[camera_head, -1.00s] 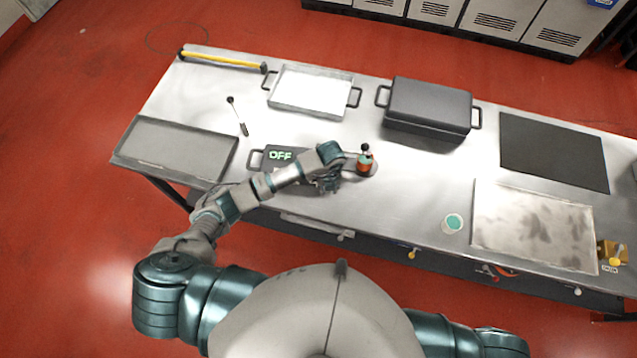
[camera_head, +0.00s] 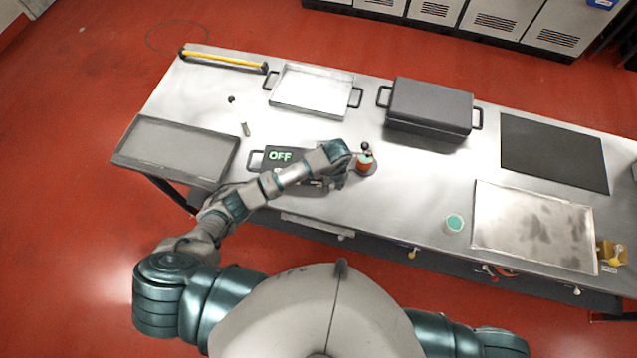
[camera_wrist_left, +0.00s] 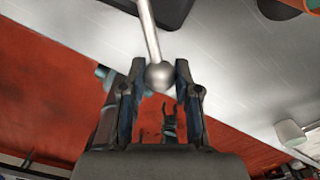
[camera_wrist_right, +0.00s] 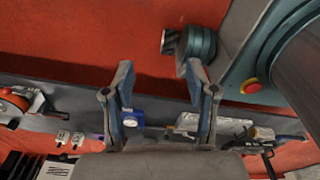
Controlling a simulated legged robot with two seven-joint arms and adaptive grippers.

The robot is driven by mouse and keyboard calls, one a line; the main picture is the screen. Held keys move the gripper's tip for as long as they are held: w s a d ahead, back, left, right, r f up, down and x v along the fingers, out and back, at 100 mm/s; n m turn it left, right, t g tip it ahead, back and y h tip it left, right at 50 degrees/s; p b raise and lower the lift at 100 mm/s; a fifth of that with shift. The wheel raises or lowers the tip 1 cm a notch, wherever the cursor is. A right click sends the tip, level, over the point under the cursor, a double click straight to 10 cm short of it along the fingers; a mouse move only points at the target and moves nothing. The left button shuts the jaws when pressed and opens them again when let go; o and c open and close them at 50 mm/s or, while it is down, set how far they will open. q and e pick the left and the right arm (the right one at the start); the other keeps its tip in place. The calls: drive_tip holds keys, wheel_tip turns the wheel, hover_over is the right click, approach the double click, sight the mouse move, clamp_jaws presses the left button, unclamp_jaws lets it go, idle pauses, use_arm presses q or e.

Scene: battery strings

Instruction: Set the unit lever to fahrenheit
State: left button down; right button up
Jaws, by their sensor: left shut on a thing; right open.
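The dark device with a green OFF display (camera_head: 280,156) sits near the table's front edge, partly hidden behind my left forearm and wrist. In the left wrist view, a metal lever rod (camera_wrist_left: 149,30) ends in a round ball knob (camera_wrist_left: 158,76). My left gripper (camera_wrist_left: 158,80) is shut on this ball knob, one finger on each side. In the head view my left gripper (camera_head: 340,179) is beside the device's right end, and the lever is hidden there. My right gripper (camera_wrist_right: 160,85) is open and empty, away from the device. No unit marking can be read.
An orange base with a black ball-topped stick (camera_head: 365,162) stands close right of my left gripper. A grey tray (camera_head: 180,148), a white tray (camera_head: 312,90), a dark lidded box (camera_head: 428,105) and a teal-topped cup (camera_head: 454,223) are on the table. Small knobs line its front.

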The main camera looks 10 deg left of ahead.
use_arm(q)
drive_tip(key=shift+w+n, duration=0.25)
drive_tip(key=shift+n, duration=0.25)
drive_tip(key=shift+w+d+n, duration=0.1)
drive_tip(key=shift+w+n, duration=0.2)
drive_tip(key=shift+n, duration=0.3)
drive_tip(key=shift+d, duration=0.1)
drive_tip(key=shift+w+d, duration=0.1)
drive_tip(key=shift+d, duration=0.1)
drive_tip(key=shift+w+d+n, duration=0.15)
drive_tip(key=shift+w+n, duration=0.2)
drive_tip(key=shift+n, duration=0.45)
drive_tip(key=c, duration=0.9)
unclamp_jaws()
use_arm(e)
drive_tip(key=shift+a+r, duration=0.15)
drive_tip(key=shift+a, duration=0.4)
